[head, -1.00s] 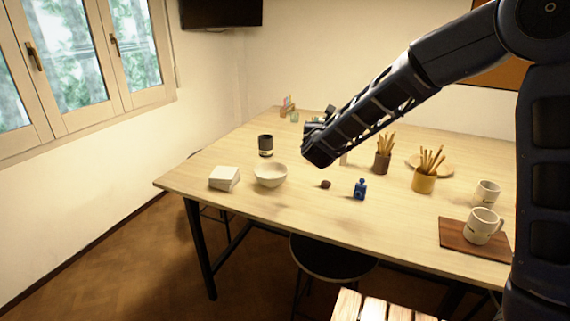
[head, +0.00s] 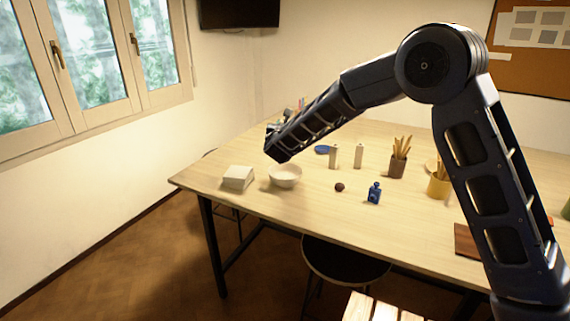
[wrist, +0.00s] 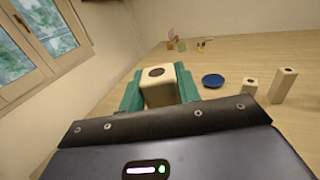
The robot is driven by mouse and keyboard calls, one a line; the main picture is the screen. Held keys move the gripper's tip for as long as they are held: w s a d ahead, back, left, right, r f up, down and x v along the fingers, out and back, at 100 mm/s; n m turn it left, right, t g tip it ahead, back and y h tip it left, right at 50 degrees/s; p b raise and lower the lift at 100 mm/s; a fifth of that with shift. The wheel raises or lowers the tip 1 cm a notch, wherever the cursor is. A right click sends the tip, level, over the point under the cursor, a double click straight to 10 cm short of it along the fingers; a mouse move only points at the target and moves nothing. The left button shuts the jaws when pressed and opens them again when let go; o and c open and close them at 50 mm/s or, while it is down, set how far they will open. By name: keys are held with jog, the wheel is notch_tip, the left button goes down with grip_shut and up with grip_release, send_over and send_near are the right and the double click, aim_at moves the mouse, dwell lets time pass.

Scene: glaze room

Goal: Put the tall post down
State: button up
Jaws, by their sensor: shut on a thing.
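My gripper (wrist: 158,82) has its green fingers shut on the tall post (wrist: 159,92), a cream square post with a dark round spot on its top. The post's lower part is hidden, so I cannot tell its clearance above the table. In the head view my forearm hides the gripper and the held post, above the table's left part behind the white bowl (head: 285,177). Two other cream posts, a left one (head: 334,158) and a right one (head: 358,156), stand on the table (head: 300,211). They also show right of the gripper in the wrist view.
A blue dish (wrist: 213,80) lies between the held post and the standing posts. A white stack (head: 238,178), a small dark lump (head: 339,187) and a blue bottle (head: 374,193) are near the front edge. Brush pots, one brown (head: 398,167), stand right. Bare tabletop lies between them.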

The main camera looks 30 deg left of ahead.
notch_tip(320, 180, down, 15)
jog(key=shift+f, duration=0.2)
dwell(0.4)
jog(key=shift+f, duration=0.1)
jog(key=o, duration=1.1)
jog(key=v, duration=1.2)
jog(key=shift+d, duration=0.1)
